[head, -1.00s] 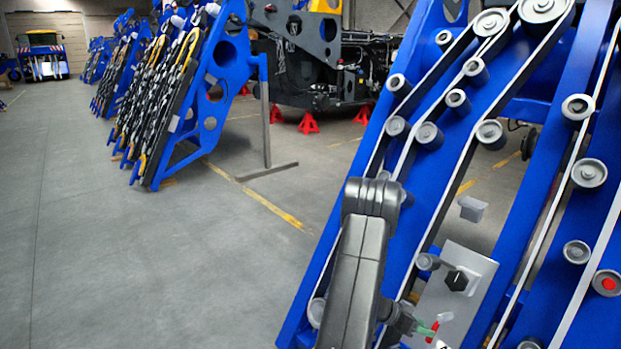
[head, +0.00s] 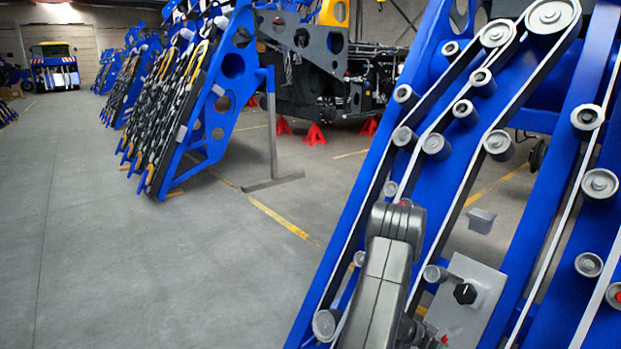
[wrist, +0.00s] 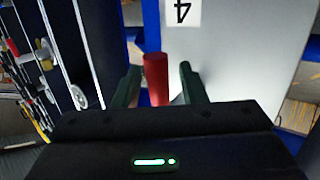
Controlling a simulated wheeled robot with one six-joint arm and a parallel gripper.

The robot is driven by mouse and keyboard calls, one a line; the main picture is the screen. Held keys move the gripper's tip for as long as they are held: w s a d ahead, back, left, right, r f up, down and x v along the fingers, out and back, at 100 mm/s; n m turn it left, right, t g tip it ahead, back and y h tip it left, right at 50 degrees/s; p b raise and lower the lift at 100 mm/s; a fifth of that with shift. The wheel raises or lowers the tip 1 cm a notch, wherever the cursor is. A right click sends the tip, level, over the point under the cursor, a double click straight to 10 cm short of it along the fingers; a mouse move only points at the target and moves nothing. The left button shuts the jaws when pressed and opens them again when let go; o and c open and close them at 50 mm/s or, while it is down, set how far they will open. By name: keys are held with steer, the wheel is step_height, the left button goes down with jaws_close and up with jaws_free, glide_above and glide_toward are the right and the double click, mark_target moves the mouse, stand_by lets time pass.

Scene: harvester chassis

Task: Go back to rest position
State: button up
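My gripper (wrist: 158,88) is at the centre of the wrist view. Its two dark green fingers stand apart. A red cylinder (wrist: 156,80) shows between them, nearer the left finger, with a gap on its right; I cannot tell its depth from the fingers. Behind is a pale grey panel (wrist: 235,60) with a "4" label, upside down. In the head view my arm stands in front of the blue frame, and the fingers are largely out of sight at the bottom edge. The grey panel (head: 484,285) with a black knob (head: 465,293) is right of my arm.
A blue frame (head: 445,200) with rollers and pale belts fills the right side. More blue racks (head: 215,100) with chains stand at the back left. A dark chassis (head: 315,75) rests near red stands (head: 316,135). The grey floor (head: 120,250) at left is clear.

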steer(key=p+v, duration=0.2)
steer(key=v, duration=1.1)
steer(key=s+d+f+n+h+b, duration=0.1)
steer(key=d+f+b, duration=0.5)
steer(key=d, duration=0.6)
steer(key=n+h+b, duration=0.1)
steer(key=n, duration=0.1)
steer(key=shift+s+d+f+n+t, duration=0.2)
steer(key=shift+d+f+n+t, duration=0.1)
steer(key=shift+n+t, duration=0.1)
steer(key=shift+r, duration=0.15)
